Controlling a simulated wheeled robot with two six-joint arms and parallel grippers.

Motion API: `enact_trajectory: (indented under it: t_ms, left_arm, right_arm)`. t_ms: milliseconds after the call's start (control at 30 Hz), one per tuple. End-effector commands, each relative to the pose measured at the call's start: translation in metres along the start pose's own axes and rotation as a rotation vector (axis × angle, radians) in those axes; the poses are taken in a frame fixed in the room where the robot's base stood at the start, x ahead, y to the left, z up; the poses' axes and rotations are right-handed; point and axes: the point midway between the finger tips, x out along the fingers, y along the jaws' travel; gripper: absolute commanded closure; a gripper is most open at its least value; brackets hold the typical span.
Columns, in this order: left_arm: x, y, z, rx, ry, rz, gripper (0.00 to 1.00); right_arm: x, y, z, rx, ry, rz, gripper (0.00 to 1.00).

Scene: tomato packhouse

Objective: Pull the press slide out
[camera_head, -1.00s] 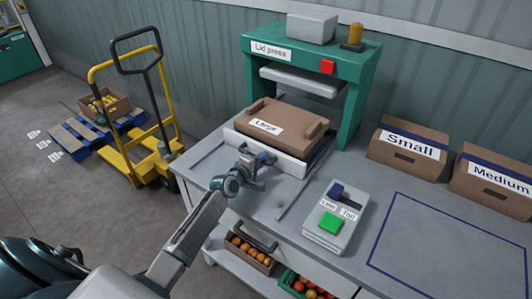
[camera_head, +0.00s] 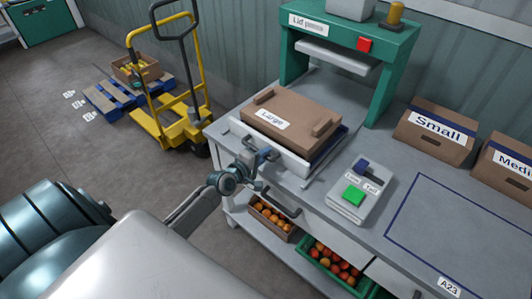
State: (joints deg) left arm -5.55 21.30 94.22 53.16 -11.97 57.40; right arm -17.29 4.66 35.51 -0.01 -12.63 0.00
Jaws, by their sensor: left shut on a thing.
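The press slide (camera_head: 250,138) is a white-fronted tray on the bench, in front of the green lid press (camera_head: 391,67). It carries a brown carton (camera_head: 304,125) labelled "Large", which lies clear of the space under the press plate (camera_head: 331,55). My left gripper (camera_head: 262,158) is shut on the slide handle (camera_head: 268,155) at the front of the slide; the fingers partly hide the handle. My right gripper is not in view.
A control box (camera_head: 348,206) with a green button and blue lever sits right of the slide. Cartons labelled "Small" (camera_head: 434,151) and "Medium" (camera_head: 507,190) stand at the back right. Fruit crates are below the bench. A yellow pallet truck (camera_head: 174,132) stands left of the bench.

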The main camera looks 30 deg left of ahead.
Motion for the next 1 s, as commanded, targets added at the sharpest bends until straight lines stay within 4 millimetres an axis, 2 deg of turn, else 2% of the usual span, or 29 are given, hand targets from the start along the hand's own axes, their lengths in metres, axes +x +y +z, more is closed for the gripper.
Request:
enact_trajectory:
  t_ms: [267,300,633,767,1000]
  left_arm:
    - [0.0,0.0,0.0,0.001,0.001,0.0,1.0]
    - [0.0,0.0,0.0,0.001,0.001,0.0,0.77]
    - [-0.003,0.0,0.0,0.001,0.0,-0.001,0.77]
    - [-0.017,0.0,-0.001,0.004,0.0,-0.003,0.77]
    - [-0.063,0.002,0.0,0.003,-0.001,-0.003,0.77]
  right_arm:
    - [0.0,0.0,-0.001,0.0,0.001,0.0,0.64]
    - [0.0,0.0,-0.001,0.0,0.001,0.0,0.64]
    - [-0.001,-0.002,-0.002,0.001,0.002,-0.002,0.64]
    - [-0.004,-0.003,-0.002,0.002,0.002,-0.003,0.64]
    - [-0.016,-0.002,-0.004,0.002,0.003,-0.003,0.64]
